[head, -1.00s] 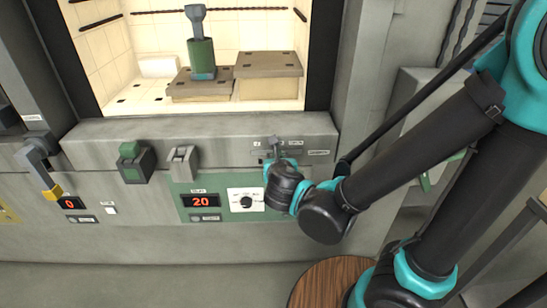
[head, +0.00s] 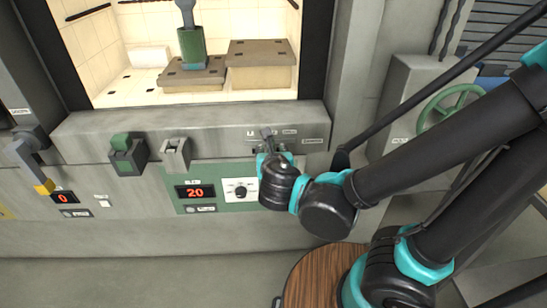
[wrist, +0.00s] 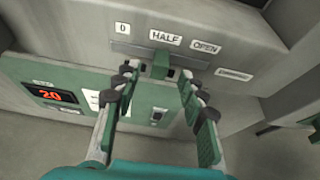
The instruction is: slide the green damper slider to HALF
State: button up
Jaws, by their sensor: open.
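In the wrist view the green damper slider (wrist: 160,66) sticks out of a slot in a sloping grey ledge. It stands roughly below the HALF label (wrist: 165,38), between the 0 label (wrist: 122,28) and the OPEN label (wrist: 205,46); its exact place along the slot is hard to judge. My gripper (wrist: 158,80) is open, with one finger to the left and one to the right of the slider. I cannot tell whether either finger touches it. In the head view my gripper (head: 269,148) is at the ledge's right part and largely hides the slider.
A green panel with a red 20 display (head: 195,192) and a dial (head: 240,190) lies below the ledge. A grey latch (head: 175,155) and a green-topped switch (head: 124,155) are further left. The furnace opening is above. A green handwheel (head: 447,108) stands right.

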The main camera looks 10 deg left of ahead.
jog(key=v, duration=0.7)
jog(key=shift+s, duration=0.3)
jog(key=shift+d+r, duration=0.1)
jog(key=shift+r, duration=0.05)
jog(key=w+d+f+n+g+h, duration=0.1)
jog(key=d+f+n+g, duration=0.3)
jog(key=d+f+n, duration=0.4)
jog(key=w+d+f+n+g+h, duration=0.2)
jog(key=d+f+n, duration=0.6)
jog(key=d+n, duration=1.2)
jog(key=w+n+g, duration=0.2)
jog(key=n, duration=0.3)
jog(key=shift+g, duration=0.4)
jog(key=shift+w+d, duration=0.1)
jog(key=shift+w, duration=0.05)
